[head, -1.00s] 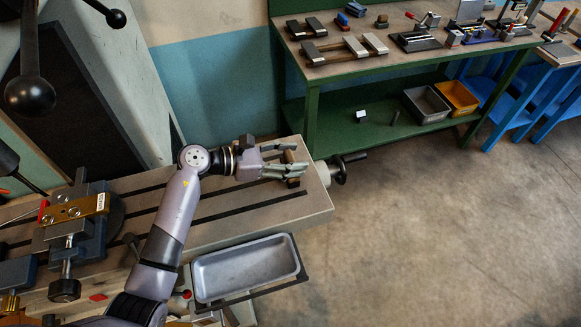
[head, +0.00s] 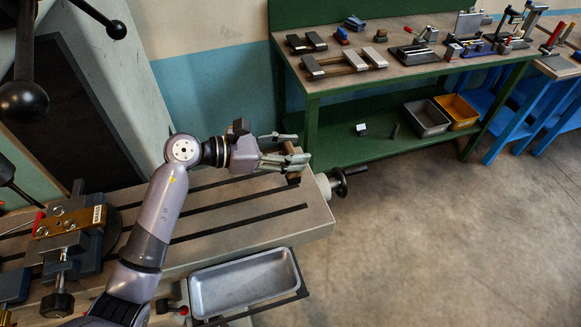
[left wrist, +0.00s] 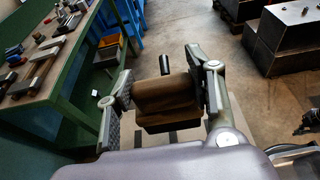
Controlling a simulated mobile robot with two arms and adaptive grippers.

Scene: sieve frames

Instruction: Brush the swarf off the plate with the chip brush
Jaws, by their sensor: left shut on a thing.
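My left gripper (head: 290,161) is shut on the chip brush (head: 293,178), over the right end of the slotted machine table. In the left wrist view the brush (left wrist: 165,96) is a brown block between the two fingers (left wrist: 166,90). A brass-coloured plate (head: 72,221) with a white label sits in the grey vise (head: 92,248) at the far left, well away from the gripper. I cannot make out swarf on it at this size. My right gripper is not in view.
The slotted table (head: 230,238) is clear between vise and gripper. A grey metal tray (head: 243,283) hangs at its front. A crank handle (head: 341,181) sticks out at its right end. A green bench (head: 320,82) with fixtures stands behind. Black ball handles (head: 24,101) hang at upper left.

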